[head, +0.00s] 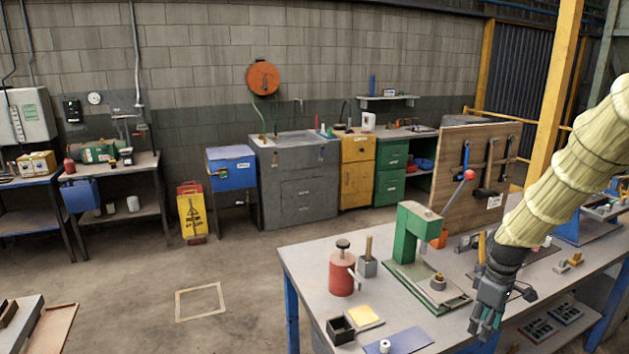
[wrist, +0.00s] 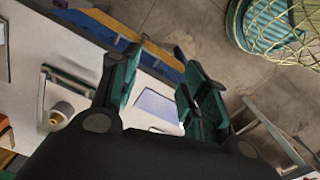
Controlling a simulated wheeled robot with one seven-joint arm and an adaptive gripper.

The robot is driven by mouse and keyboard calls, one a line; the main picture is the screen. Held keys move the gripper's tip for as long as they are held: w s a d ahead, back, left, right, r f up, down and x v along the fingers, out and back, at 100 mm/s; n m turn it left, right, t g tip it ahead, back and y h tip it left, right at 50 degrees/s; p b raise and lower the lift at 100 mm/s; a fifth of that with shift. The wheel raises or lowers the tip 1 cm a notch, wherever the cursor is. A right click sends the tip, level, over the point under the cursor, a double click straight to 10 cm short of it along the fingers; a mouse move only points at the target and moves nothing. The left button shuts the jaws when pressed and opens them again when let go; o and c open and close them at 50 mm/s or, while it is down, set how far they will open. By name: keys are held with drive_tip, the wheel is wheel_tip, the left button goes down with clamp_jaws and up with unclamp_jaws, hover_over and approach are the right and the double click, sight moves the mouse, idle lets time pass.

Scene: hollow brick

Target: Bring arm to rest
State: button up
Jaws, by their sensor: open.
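My arm comes in from the right in the head view, wrapped in a pale yellow ribbed sleeve. My gripper (head: 486,328) hangs at its end, pointing down at the front edge of the grey workbench (head: 310,262). In the wrist view the two teal fingers of my gripper (wrist: 158,88) stand apart, with nothing between them. The bench's blue front edge and the floor show beyond the fingertips. I cannot tell the exact height of the fingers relative to the bench top.
Left of my gripper on the bench stand a green press (head: 412,240) with a red-knobbed lever, a red can (head: 342,275), a black box (head: 340,330) and a blue mat (head: 408,341). A wooden tool board (head: 478,170) rises behind. Open floor (head: 130,290) lies to the left.

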drive_tip(key=s+a+f+m, duration=0.1)
drive_tip(key=s+a+f, duration=0.35)
drive_tip(key=f, duration=0.35)
drive_tip(key=s+a+f+m, duration=0.1)
drive_tip(key=s+a+f, duration=0.2)
drive_tip(key=s+f, duration=0.3)
drive_tip(key=s+a+f+m, duration=0.2)
drive_tip(key=s+a+f, duration=0.2)
drive_tip(key=f, duration=0.5)
drive_tip(key=s+a+f+m, duration=0.1)
drive_tip(key=s+a+f, duration=0.1)
drive_tip(key=s, duration=0.6)
drive_tip(key=s+a+f+m+b, duration=0.1)
drive_tip(key=s+a+f, duration=0.2)
drive_tip(key=s+f, duration=0.2)
drive_tip(key=s+a+f+m, duration=0.2)
drive_tip(key=s+f, duration=0.1)
drive_tip(key=s, duration=0.8)
drive_tip(key=shift+a+f, duration=0.2)
drive_tip(key=shift+a, duration=0.15)
drive_tip(key=shift+d, duration=0.1)
